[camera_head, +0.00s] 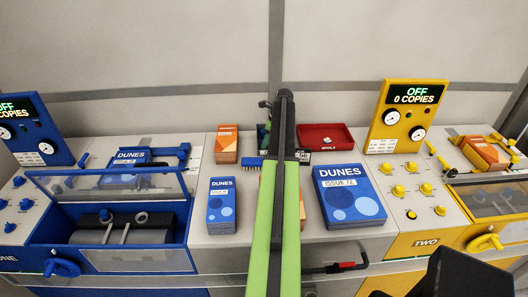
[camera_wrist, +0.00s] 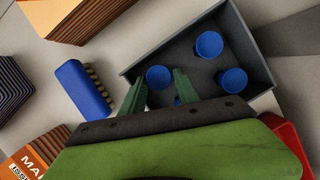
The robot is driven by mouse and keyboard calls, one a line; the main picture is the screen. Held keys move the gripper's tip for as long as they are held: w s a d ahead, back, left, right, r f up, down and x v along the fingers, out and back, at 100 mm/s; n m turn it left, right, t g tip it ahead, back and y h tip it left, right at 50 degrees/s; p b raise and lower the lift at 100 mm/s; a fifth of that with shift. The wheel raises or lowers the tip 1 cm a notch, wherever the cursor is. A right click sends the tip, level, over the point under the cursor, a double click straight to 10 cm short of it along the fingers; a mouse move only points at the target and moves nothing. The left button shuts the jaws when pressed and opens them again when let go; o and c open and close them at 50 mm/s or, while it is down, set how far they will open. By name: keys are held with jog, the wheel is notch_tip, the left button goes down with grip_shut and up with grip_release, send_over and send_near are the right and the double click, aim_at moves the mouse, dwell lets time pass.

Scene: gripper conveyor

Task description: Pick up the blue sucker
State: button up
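Several blue suckers, round and cup-like, lie in a dark grey tray (camera_wrist: 262,62) in the wrist view. One blue sucker (camera_wrist: 158,77) is at the left of the tray, in line with the gap between my fingertips. Two more, an upper blue sucker (camera_wrist: 209,44) and a right blue sucker (camera_wrist: 232,80), lie to the right. A sliver of another blue sucker (camera_wrist: 178,101) shows low by the right finger. My gripper (camera_wrist: 160,78) is open, its green fingers apart at the tray; contact cannot be told. In the head view my arm hides most of the tray.
A blue brush (camera_wrist: 83,89) lies left of the tray, with orange-covered stacks around it. In the head view, a red tray (camera_head: 325,137) stands right of my arm. A blue DUNES stack (camera_head: 349,195) and a smaller DUNES stack (camera_head: 221,206) flank it. Blue and yellow machines stand at the sides.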

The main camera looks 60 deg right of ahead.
jog(key=shift+b+x, duration=0.35)
jog(key=shift+x, duration=0.65)
jog(key=shift+r, duration=0.1)
grip_shut()
jog(key=shift+r, duration=0.1)
notch_tip(320, 180, up, 4)
jog(key=p, duration=0.4)
jog(key=shift+r+p, duration=0.1)
jog(key=shift+p, duration=0.3)
jog(key=s+d+r+p, duration=0.1)
jog(key=s+r+p, duration=0.5)
jog(key=s, duration=0.5)
jog(key=shift+s+d+r+p, duration=0.3)
jog(key=shift+s, duration=0.05)
